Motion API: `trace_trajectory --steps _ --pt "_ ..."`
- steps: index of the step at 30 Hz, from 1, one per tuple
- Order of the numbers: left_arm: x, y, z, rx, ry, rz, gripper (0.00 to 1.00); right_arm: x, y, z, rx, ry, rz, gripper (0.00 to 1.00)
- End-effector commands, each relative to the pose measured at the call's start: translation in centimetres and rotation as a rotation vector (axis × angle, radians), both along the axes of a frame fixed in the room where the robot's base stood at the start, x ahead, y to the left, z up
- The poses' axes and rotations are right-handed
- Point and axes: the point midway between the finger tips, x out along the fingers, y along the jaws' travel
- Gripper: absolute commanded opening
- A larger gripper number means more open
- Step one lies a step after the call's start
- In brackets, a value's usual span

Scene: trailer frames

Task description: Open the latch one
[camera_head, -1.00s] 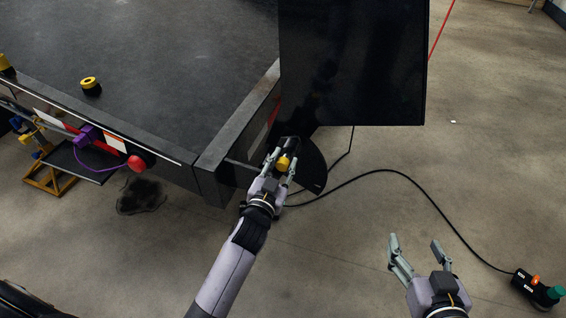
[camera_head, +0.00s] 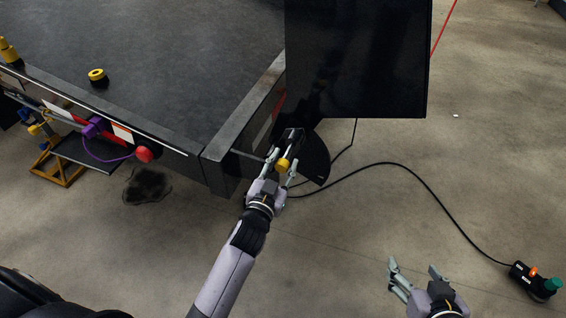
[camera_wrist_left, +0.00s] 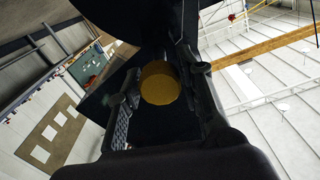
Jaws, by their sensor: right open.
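The latch (camera_head: 282,164) shows as a dark part with a yellow end at the trailer's near right corner. My left gripper (camera_head: 281,155) is at it, with one finger on each side of the yellow end. In the left wrist view the round yellow end (camera_wrist_left: 160,83) sits between the two fingers (camera_wrist_left: 163,98). I cannot tell whether both fingers press on it. The latch's far part is partly hidden by the fingers and shadow. My right gripper (camera_head: 412,272) is open and empty over the floor at the lower right.
The trailer bed (camera_head: 160,60) fills the upper left. A black panel (camera_head: 358,60) stands behind the latch. A black and yellow knob (camera_head: 97,77) sits on the bed. A red knob (camera_head: 144,155) is on its side. A cable runs to a control box (camera_head: 535,281). Floor between is clear.

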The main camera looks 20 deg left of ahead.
Motion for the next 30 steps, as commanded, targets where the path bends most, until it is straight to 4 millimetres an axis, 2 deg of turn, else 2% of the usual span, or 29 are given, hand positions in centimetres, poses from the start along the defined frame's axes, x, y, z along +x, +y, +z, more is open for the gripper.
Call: trace_trajectory --steps 6,17,20,30 --pt "0.0 0.0 0.0 0.001 -0.001 0.0 0.51 0.0 0.0 0.0 0.0 -0.001 0.0 0.62" --pt "-0.4 0.0 0.0 0.001 0.0 0.0 0.51 0.0 0.1 0.1 0.002 -0.003 0.002 0.62" --pt "-1.5 0.1 -0.1 0.0 0.002 0.0 0.51 0.1 0.1 0.1 0.001 -0.003 0.001 0.62" --pt "-8.6 0.3 -0.1 -0.002 0.004 0.001 0.51 0.0 0.1 0.0 0.001 -0.003 0.001 0.62"
